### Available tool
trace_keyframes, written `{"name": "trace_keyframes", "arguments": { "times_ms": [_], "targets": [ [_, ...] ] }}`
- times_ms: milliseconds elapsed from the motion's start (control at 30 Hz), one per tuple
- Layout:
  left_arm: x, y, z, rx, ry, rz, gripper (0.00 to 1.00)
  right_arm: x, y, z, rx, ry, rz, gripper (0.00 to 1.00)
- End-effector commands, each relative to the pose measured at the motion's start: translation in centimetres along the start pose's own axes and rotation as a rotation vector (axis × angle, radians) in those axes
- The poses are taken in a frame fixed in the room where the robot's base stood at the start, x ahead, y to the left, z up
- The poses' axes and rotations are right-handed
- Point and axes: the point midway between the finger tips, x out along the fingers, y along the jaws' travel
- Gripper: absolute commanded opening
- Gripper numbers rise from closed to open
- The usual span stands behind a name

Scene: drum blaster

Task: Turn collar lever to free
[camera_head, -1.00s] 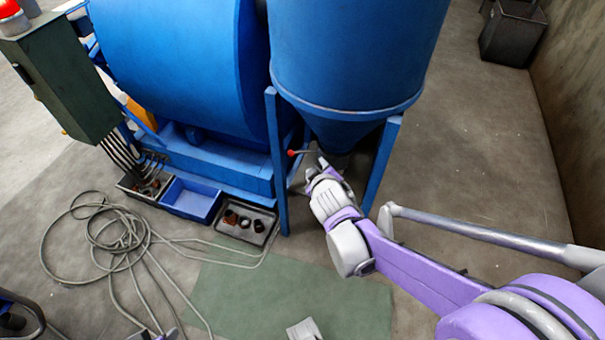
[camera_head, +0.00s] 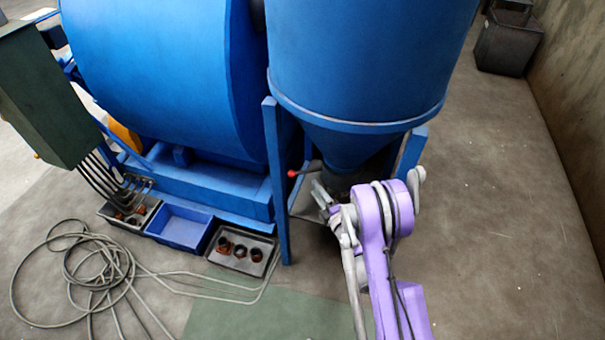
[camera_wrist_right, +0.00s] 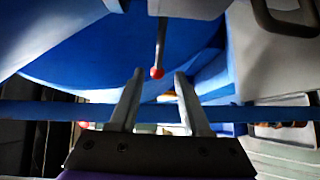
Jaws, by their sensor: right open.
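The collar lever, a thin metal rod with a red ball knob (camera_head: 292,173), sticks out to the left under the blue hopper cone (camera_head: 345,148). In the right wrist view the red knob (camera_wrist_right: 157,73) shows between the lines of my two fingers, close to their tips. My right gripper (camera_head: 322,194) is just below and to the right of the knob in the head view. Its fingers (camera_wrist_right: 158,76) are apart, and they do not visibly press on the lever. The collar itself is partly hidden behind my right gripper and wrist. My left gripper is not in view.
A blue hopper leg (camera_head: 277,190) stands left of my right gripper, and another leg (camera_head: 412,150) is behind my arm. Trays of parts (camera_head: 240,252) and a coiled hose (camera_head: 75,265) lie on the floor at left.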

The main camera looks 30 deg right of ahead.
Motion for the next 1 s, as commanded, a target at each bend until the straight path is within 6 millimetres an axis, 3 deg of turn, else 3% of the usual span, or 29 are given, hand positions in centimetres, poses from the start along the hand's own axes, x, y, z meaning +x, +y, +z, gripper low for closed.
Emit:
{"name": "trace_keyframes", "arguments": {
  "times_ms": [500,700,967,1000],
  "targets": [
    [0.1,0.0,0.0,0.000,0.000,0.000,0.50,8.7,0.1,-0.1,0.003,0.000,0.000,0.47],
    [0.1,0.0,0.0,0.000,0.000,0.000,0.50,10.2,0.1,0.0,0.003,-0.001,0.000,0.47],
    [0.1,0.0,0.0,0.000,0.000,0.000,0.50,10.3,0.1,0.0,0.003,-0.002,0.000,0.47],
    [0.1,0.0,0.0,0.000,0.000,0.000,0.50,10.3,0.1,0.0,0.003,-0.002,0.000,0.44]
  ]
}}
